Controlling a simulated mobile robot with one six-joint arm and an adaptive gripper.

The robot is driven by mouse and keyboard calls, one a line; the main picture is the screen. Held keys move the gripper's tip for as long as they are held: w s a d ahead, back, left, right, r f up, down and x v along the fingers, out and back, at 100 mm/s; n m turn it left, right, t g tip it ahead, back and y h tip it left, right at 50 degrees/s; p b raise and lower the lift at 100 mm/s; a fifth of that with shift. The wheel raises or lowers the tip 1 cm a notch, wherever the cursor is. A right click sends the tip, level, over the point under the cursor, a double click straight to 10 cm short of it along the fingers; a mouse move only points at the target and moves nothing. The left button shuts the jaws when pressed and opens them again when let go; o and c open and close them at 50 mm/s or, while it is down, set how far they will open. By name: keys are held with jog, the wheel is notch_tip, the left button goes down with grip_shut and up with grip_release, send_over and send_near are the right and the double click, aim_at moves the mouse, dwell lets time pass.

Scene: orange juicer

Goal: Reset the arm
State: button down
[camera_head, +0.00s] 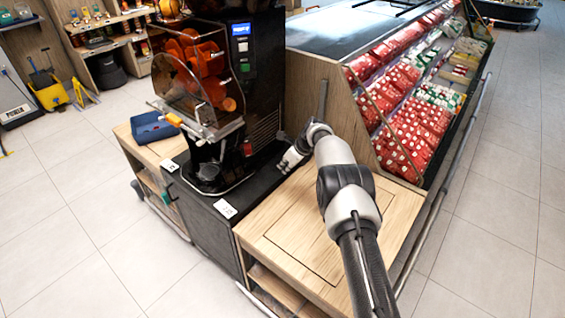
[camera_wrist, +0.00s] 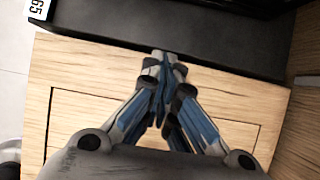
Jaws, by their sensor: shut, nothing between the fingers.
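My gripper (camera_wrist: 163,58) is shut and empty in the wrist view, its fingertips together above the wooden counter top (camera_wrist: 85,75). The tips point toward the edge of the black stand (camera_wrist: 180,45). In the head view my gripper (camera_head: 286,166) is small and seen near the right side of the black stand, beside the juicer. My arm reaches from the bottom right over the wooden counter (camera_head: 270,228). The orange juicer (camera_head: 245,60) has a clear front cover and a lit blue display, and it stands on the black stand.
A refrigerated display (camera_head: 410,115) with red packages stands right of the arm, its wooden end panel close to it. Open tiled floor (camera_head: 70,240) lies at the left.

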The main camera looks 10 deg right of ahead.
jog(key=shift+w+a+r, duration=0.4)
jog(key=shift+r, duration=0.2)
jog(key=s+d+r+n+h, duration=0.1)
jog(key=s+r+n, duration=0.25)
jog(key=r, duration=0.55)
jog(key=s+r+n, duration=0.3)
jog(key=s+r, duration=0.1)
jog(key=r, duration=0.5)
jog(key=s+d+r+n+h, duration=0.1)
jog(key=s+r+n, duration=0.2)
jog(key=r, duration=0.5)
jog(key=s+r+n, duration=0.3)
jog(key=s+r, duration=0.2)
jog(key=s, duration=0.3)
jog(key=s+r+n, duration=0.4)
jog(key=s, duration=0.4)
jog(key=s+d+f+n+h, duration=0.1)
jog(key=s+n, duration=0.4)
jog(key=s, duration=0.9)
jog(key=s+d+f+n+h, duration=0.1)
jog(key=s+f+n, duration=0.3)
jog(key=s, duration=1)
jog(key=shift+s+d+f+n, duration=0.15)
jog(key=shift+s+d+n, duration=0.2)
jog(key=shift+d+n, duration=0.45)
